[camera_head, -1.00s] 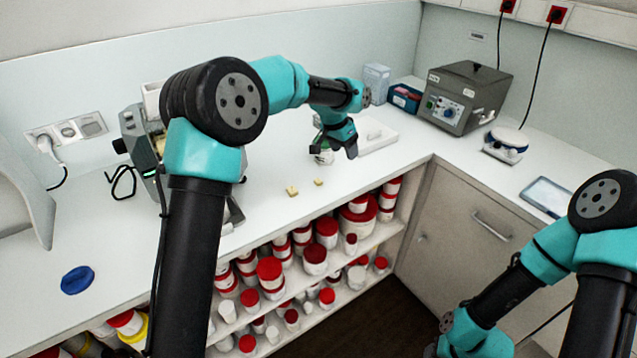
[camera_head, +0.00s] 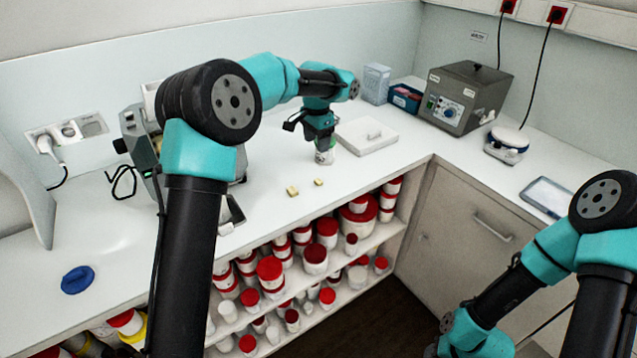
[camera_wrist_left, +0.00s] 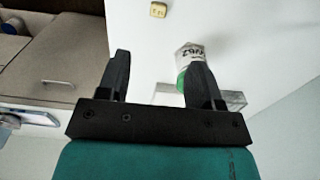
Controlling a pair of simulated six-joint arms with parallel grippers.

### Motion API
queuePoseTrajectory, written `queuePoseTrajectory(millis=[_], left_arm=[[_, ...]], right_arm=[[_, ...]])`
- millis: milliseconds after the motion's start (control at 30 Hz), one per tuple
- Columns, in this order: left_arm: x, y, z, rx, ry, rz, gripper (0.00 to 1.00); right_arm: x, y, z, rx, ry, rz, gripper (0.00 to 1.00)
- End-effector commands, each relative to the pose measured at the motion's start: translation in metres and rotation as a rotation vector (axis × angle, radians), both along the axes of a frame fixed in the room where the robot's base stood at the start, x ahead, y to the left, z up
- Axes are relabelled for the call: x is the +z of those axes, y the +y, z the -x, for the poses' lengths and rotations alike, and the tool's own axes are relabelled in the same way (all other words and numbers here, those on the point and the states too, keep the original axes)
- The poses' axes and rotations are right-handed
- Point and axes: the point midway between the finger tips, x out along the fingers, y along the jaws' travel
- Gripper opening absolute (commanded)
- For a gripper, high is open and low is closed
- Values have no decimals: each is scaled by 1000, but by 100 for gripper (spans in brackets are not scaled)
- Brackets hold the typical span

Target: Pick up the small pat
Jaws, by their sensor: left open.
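Two small yellow pats lie on the white counter in the head view. The smaller pat (camera_head: 319,182) is right of the slightly larger pat (camera_head: 292,190). One yellow pat with dark marks (camera_wrist_left: 158,10) shows at the top of the left wrist view; I cannot tell which. My left gripper (camera_head: 320,138) points down over the counter behind the pats, apart from them. Its two fingers stand open and empty in the left wrist view (camera_wrist_left: 156,72). A small white jar with a green band (camera_wrist_left: 190,58) shows by one finger, partly hidden. My right gripper is out of view.
The jar (camera_head: 325,156) stands close under my left gripper. A flat white device (camera_head: 367,137) lies right of it. A grey machine (camera_head: 137,135) stands at left. Shelves of red-lidded tubs (camera_head: 315,258) lie below the counter edge. The counter around the pats is clear.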

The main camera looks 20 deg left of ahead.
Motion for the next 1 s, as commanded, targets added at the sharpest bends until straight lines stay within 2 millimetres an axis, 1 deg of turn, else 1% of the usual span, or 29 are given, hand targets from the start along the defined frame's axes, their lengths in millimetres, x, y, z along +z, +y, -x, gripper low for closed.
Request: queuePoseTrajectory(millis=[33,200,400,500,633,1000], left_arm=[[-10,0,0,0,3,-1,60],[-40,0,1,-2,4,-1,60],[-73,0,1,0,3,0,60],[-86,0,0,-1,2,-1,60],[-93,0,0,-1,0,0,60],[-96,0,1,-1,1,1,60]], right_arm=[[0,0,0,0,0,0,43],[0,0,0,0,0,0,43],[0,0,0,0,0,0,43],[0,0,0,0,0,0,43],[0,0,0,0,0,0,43],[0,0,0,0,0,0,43]])
